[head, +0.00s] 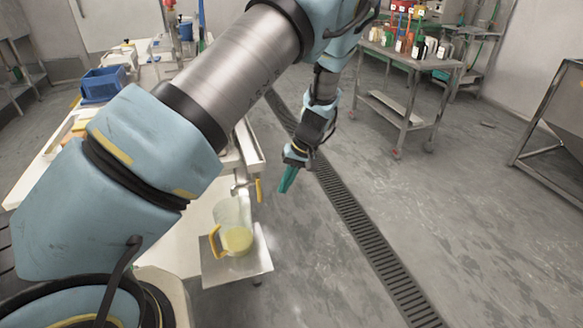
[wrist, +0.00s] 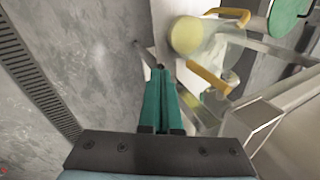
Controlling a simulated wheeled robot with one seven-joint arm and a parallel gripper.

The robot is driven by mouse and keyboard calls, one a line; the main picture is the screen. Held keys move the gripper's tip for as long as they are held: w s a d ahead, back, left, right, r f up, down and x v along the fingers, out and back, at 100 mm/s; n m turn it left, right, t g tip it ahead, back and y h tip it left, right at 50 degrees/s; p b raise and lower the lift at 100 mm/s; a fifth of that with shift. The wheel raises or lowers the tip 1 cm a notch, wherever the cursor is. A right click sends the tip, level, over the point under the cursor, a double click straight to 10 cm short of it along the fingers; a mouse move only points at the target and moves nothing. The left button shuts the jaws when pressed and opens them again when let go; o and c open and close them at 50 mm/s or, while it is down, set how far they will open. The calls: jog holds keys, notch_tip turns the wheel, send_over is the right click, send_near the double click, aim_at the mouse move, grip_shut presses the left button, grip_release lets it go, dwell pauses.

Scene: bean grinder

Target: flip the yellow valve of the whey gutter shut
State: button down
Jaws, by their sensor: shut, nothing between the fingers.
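The yellow valve (head: 258,190) is a small lever at the end of the whey gutter (head: 251,150), hanging roughly upright in the head view. A yellow lever that looks like it shows in the wrist view (wrist: 208,78), right of my fingertips. My gripper (head: 288,180) has teal fingers and is shut and empty. It is just right of the valve in the head view, apart from it. The fingers also show in the wrist view (wrist: 160,72). A clear jug (head: 230,214) with a yellow handle and pale yellow liquid stands below the valve.
The jug stands on a metal stand (head: 259,262). A blue bin (head: 103,84) sits on the long bench at the left. A floor drain (head: 360,220) runs right of my gripper, with open floor beyond. A steel cart (head: 408,75) with bottles stands at the back.

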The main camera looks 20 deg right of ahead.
aim_at(259, 190)
jog(key=a, duration=0.1)
jog(key=w+a+p, duration=0.1)
jog(key=a, duration=0.2)
jog(key=shift+w+f, duration=0.15)
jog(key=shift+f, duration=0.15)
